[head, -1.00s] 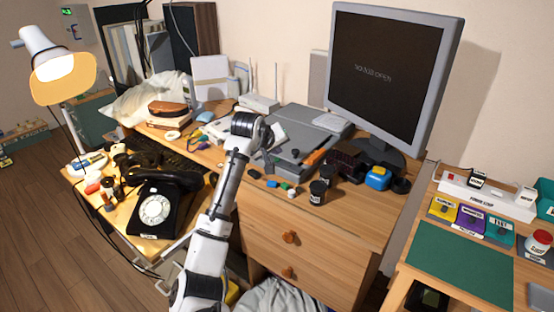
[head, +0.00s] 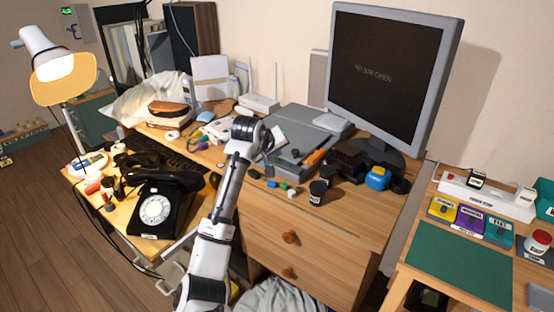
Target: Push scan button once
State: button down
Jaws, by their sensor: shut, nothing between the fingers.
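A grey flat device that looks like a scanner (head: 302,136) lies on the wooden desk, left of the monitor's foot. I cannot make out a button marked scan on it. My white arm reaches up over the desk's front edge. My gripper (head: 267,146) is at the arm's far end by the scanner's left side, mostly hidden by the dark wrist joint. What shows of it is shut and empty. I cannot tell whether it touches anything. The monitor (head: 385,75) shows a dark screen with small text that seems to read "NO JOB OPEN".
A black dial phone (head: 157,205) stands on the lower left surface. Small coloured items and dark jars (head: 318,191) lie near the desk's front edge. A white router (head: 258,104) stands behind the wrist. A side table with a green mat (head: 458,256) is at the right.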

aim_at(276, 162)
jog(key=shift+f, duration=0.4)
dwell(0.5)
jog(key=shift+r+p, duration=0.8)
jog(key=shift+p, duration=0.2)
jog(key=shift+r, duration=0.1)
notch_tip(276, 162, up, 5)
jog(key=p, duration=0.5)
